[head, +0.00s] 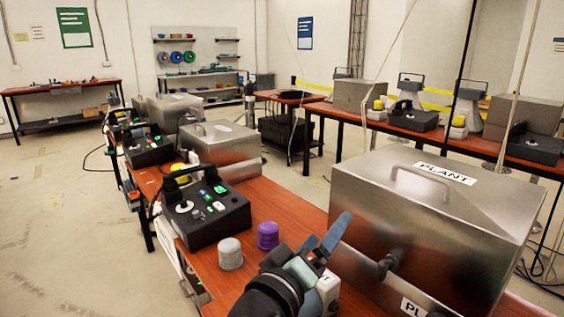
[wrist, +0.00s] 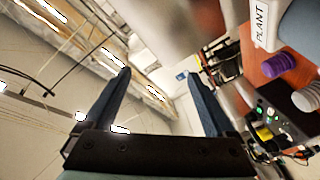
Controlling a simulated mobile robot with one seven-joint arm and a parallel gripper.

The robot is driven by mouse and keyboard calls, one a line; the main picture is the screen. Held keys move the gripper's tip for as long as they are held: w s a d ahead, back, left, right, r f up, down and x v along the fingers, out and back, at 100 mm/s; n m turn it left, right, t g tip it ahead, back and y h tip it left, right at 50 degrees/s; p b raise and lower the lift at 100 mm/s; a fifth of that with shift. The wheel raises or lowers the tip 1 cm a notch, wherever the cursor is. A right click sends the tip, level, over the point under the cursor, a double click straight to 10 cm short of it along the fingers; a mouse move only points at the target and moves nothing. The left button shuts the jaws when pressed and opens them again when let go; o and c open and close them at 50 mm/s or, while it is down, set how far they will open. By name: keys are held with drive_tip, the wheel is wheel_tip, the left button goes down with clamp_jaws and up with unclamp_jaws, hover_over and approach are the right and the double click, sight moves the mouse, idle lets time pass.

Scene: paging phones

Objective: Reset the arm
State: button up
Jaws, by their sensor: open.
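My gripper (wrist: 157,78) is open in the wrist view, with its two blue-grey fingers spread and nothing between them. In the head view my gripper (head: 337,230) is at the bottom centre, in front of the large metal case marked PLANT (head: 350,200). Only one finger shows clearly there, tilted up to the right. I cannot tell whether it touches the case. The wrist view is rolled and looks past the fingers towards the ceiling and far wall.
A black phone console (head: 203,232), a grey spool-like piece (head: 230,254) and a purple one (head: 268,236) stand on the red-brown table (head: 290,208), left of my gripper. More metal cases and consoles line this table and another at right. The floor at left is mostly clear.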

drive_tip(key=s+a+r+m+t+y+p, duration=0.15)
drive_tip(key=s+r+t+y, duration=0.35)
drive_tip(key=r, duration=0.6)
drive_tip(key=s+a+r+m+t+y, duration=0.1)
drive_tip(key=s+a+r+t, duration=0.2)
drive_tip(key=s+r, duration=0.6)
drive_tip(key=s+a+r+m+t+y+p, duration=0.15)
drive_tip(key=s+r+t+y, duration=0.25)
drive_tip(key=r, duration=0.9)
wheel_tip(320, 180, up, 18)
drive_tip(key=a+p, duration=0.1)
drive_tip(key=p, duration=1.6)
drive_tip(key=shift+w, duration=0.2)
